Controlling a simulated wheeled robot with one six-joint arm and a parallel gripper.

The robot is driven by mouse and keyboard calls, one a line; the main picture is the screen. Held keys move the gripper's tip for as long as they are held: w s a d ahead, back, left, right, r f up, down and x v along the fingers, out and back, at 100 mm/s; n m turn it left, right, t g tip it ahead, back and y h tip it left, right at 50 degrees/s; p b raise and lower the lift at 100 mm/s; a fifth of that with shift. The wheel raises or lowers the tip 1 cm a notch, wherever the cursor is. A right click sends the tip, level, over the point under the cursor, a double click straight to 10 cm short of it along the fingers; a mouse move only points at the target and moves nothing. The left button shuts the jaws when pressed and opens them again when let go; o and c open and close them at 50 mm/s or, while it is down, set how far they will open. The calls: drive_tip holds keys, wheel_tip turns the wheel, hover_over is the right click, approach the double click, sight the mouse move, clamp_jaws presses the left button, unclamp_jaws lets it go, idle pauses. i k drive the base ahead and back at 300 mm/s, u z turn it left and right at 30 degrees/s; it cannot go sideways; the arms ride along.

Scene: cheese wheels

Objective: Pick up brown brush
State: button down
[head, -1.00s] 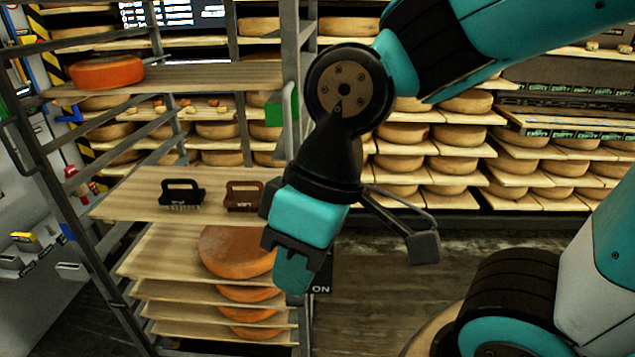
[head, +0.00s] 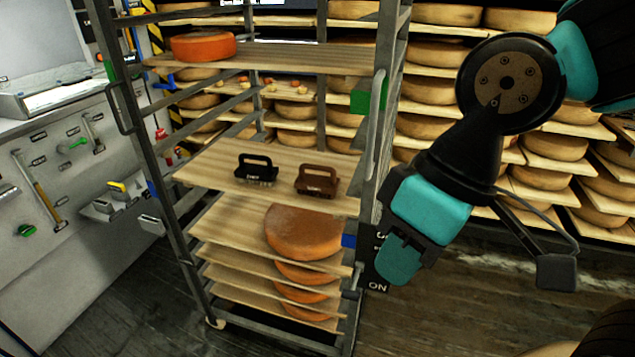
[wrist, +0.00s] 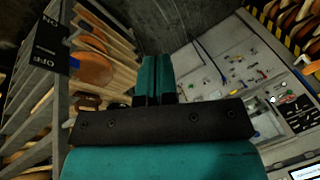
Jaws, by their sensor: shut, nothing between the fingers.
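The brown brush (head: 317,180) stands on a wooden shelf (head: 215,170) of the metal rack, with its handle up. A black brush (head: 257,169) stands just left of it on the same shelf. My gripper (head: 400,265) is shut and empty. It hangs to the right of the rack, lower than the brush shelf and apart from the brushes. In the wrist view the gripper's teal fingers (wrist: 155,75) are together, and dark brush shapes show small beside the rack, too unclear to tell apart.
The rack's upright post (head: 375,150) stands between my gripper and the brushes. An orange cheese wheel (head: 203,46) lies on the shelf above, and a brown wheel (head: 303,231) on the shelf below. A tool wall (head: 60,190) is at left. Open floor lies in front.

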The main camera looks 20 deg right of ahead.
sight(315, 184)
drive_tip(key=u, duration=1.9)
drive_tip(key=i, duration=0.7)
drive_tip(key=z, duration=2.65)
drive_tip(key=i, duration=0.5)
